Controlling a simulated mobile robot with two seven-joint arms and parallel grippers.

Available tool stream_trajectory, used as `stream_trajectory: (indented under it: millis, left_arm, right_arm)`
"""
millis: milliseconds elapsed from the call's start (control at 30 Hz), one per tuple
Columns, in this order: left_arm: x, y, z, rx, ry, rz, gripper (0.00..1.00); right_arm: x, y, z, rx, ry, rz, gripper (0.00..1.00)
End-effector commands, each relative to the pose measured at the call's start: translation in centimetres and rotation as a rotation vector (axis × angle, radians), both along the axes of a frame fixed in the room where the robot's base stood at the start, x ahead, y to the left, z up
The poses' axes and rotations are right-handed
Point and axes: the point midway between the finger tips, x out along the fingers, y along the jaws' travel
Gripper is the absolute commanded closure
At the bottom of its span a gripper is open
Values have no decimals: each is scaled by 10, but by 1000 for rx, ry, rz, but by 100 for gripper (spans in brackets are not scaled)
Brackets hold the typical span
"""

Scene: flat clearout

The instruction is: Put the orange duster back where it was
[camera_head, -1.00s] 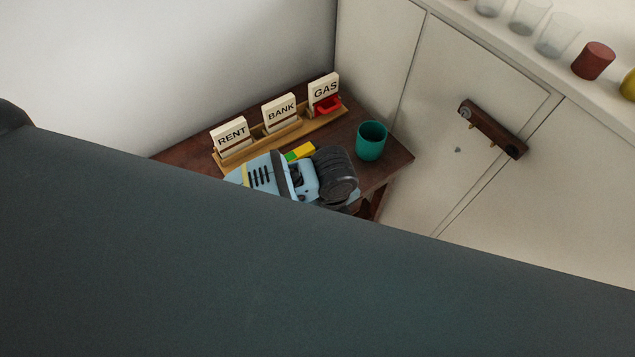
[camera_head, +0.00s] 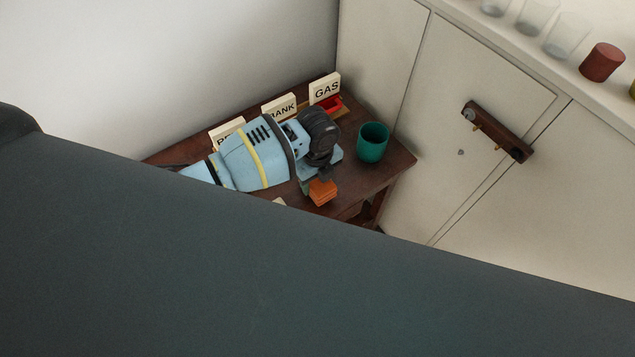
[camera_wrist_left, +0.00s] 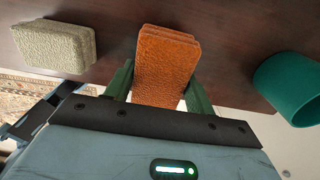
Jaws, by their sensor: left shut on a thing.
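The orange duster (camera_head: 322,192) is a small block at the front edge of the dark wooden table. My left gripper (camera_head: 313,184) reaches over the table from the left and is shut on the duster. In the left wrist view the duster (camera_wrist_left: 166,62) sits between the two green fingers (camera_wrist_left: 160,88). I cannot tell whether the duster touches the table top. My right gripper is not in view.
A teal cup (camera_head: 372,142) stands right of the gripper. A beige block (camera_wrist_left: 55,47) lies left of the duster. A wooden rack with RENT, BANK and GAS (camera_head: 325,88) cards stands behind, partly hidden by my arm. A red piece (camera_head: 332,103) is by GAS.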

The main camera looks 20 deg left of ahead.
Motion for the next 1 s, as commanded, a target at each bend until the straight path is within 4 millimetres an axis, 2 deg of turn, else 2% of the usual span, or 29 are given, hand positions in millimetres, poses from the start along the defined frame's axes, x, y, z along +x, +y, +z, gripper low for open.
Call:
stream_trajectory:
  millis: [33, 133, 333, 367, 533, 833, 1000]
  left_arm:
    - [-2, 0, -10, 1, 5, 1, 64]
    - [-2, 0, -21, 1, 4, 1, 64]
    - [-1, 0, -22, 1, 1, 0, 64]
    - [-1, 0, -22, 1, 1, 0, 45]
    - [-1, 0, -22, 1, 1, 0, 24]
    - [-1, 0, -20, 1, 1, 0, 24]
    - [1, 0, -2, 1, -4, 0, 24]
  right_arm:
    - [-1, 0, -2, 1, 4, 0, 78]
    - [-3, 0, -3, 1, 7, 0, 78]
    - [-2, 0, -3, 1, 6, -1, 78]
    - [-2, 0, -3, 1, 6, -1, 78]
    - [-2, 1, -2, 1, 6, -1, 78]
    - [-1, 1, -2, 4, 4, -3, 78]
    - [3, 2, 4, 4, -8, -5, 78]
